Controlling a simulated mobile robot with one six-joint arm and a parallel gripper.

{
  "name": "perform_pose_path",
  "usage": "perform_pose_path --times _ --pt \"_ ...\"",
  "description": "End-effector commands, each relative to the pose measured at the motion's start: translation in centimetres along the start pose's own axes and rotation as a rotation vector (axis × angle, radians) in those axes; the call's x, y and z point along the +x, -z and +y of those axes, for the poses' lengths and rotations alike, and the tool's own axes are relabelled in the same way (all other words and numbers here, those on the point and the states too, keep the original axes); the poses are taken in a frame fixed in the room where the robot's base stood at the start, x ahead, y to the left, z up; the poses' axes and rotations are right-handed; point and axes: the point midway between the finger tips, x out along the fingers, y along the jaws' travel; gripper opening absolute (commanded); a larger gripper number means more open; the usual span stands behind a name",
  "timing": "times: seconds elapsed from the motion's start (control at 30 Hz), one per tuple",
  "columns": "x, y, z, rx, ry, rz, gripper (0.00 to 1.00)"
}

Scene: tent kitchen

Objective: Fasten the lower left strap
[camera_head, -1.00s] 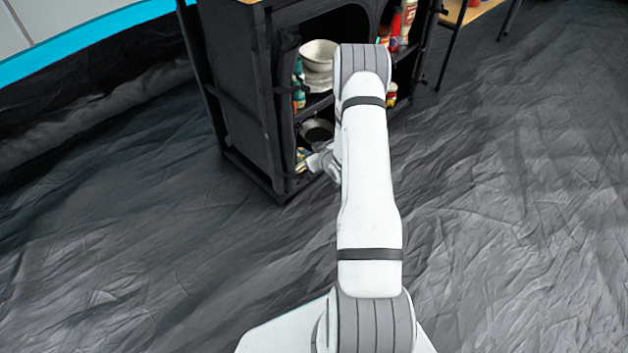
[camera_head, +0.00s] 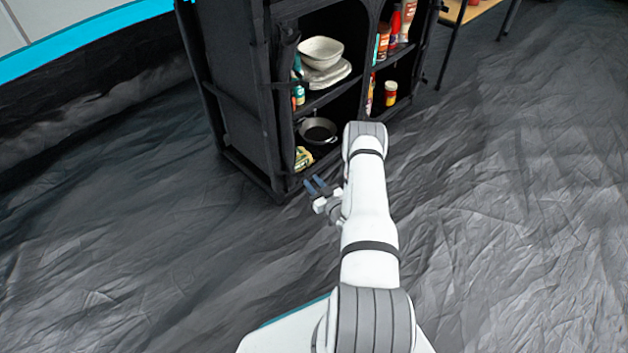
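The black fabric cabinet (camera_head: 236,95) stands upright with its front open, showing shelves. A dark rolled flap runs down its left front post (camera_head: 284,100). The lower left strap cannot be told apart from the black fabric at this size. My gripper (camera_head: 315,185) is in front of the cabinet's lower left corner, near floor height in the picture. Its two dark fingers point up and left and show a gap between them. Nothing shows between them, and the gripper looks apart from the cabinet.
White bowls and plates (camera_head: 326,62) sit on the left middle shelf. A pan (camera_head: 318,130) and a yellow-green package (camera_head: 303,158) are on the bottom left. Bottles and jars (camera_head: 390,93) fill the right side. A table (camera_head: 468,12) stands behind. The wrinkled grey floor (camera_head: 510,200) is clear.

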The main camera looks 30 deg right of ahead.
Motion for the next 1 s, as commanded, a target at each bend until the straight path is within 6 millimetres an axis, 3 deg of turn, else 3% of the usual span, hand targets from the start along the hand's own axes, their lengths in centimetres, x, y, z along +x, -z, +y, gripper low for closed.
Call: perform_pose_path --times 0.2,0.5,0.83,1.0 --pt "2.3 -0.1 0.0 -0.001 0.001 0.0 0.27" --pt "2.6 0.1 0.0 0.0 0.0 -0.001 0.27" --pt "2.6 0.0 -0.1 0.0 0.001 -0.001 0.01" --pt "2.6 0.0 -0.1 0.0 0.001 -0.001 0.0"
